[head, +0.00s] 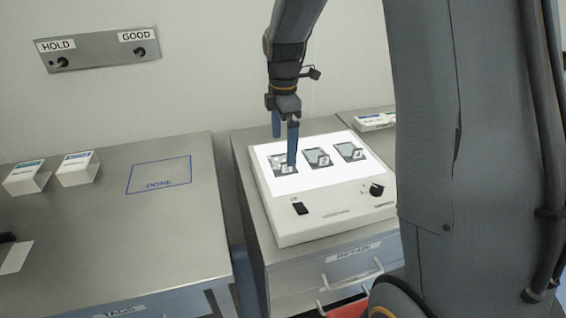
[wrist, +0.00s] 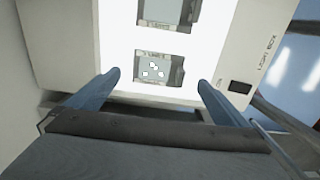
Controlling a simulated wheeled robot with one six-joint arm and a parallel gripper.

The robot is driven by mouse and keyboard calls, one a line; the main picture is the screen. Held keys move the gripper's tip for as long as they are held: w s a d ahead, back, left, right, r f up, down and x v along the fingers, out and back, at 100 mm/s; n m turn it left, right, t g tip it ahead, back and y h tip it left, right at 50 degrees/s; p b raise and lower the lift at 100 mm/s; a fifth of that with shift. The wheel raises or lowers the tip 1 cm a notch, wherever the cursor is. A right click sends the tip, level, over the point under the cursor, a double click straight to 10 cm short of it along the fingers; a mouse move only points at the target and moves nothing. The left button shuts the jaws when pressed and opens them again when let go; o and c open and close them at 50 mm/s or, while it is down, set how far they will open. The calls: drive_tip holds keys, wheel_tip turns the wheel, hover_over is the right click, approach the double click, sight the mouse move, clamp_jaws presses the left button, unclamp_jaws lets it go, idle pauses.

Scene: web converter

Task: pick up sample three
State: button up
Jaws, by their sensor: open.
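Three small grey samples lie in a row on the lit white top of a light box (head: 330,217): a left one (head: 277,163), a middle one (head: 317,157) and a right one (head: 349,151). Their marks are too small to read, so I cannot tell which is sample three. My gripper (head: 284,152) is open and empty, fingers pointing down over the left sample, partly hiding it. In the wrist view one sample (wrist: 159,70) with small white squares shows between and just beyond the open fingertips, and part of another (wrist: 170,12) lies farther up.
The light box has a switch (head: 299,208) and a knob (head: 376,190) along its front. A left bench holds two white label boxes (head: 76,168) and an empty blue "DONE" outline (head: 160,175). A gap separates the benches. A wall panel (head: 98,48) reads HOLD and GOOD.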

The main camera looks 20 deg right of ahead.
sight(282, 155)
drive_tip(key=shift+w+a+f+p, duration=0.1)
drive_tip(key=shift+f+p, duration=0.5)
drive_tip(key=shift+f, duration=0.7)
drive_tip(key=shift+w+a+f+p, duration=0.1)
drive_tip(key=shift+f+p, duration=0.45)
drive_tip(key=shift+f, duration=0.75)
drive_tip(key=shift+c, duration=0.3)
drive_tip(key=c, duration=1.1)
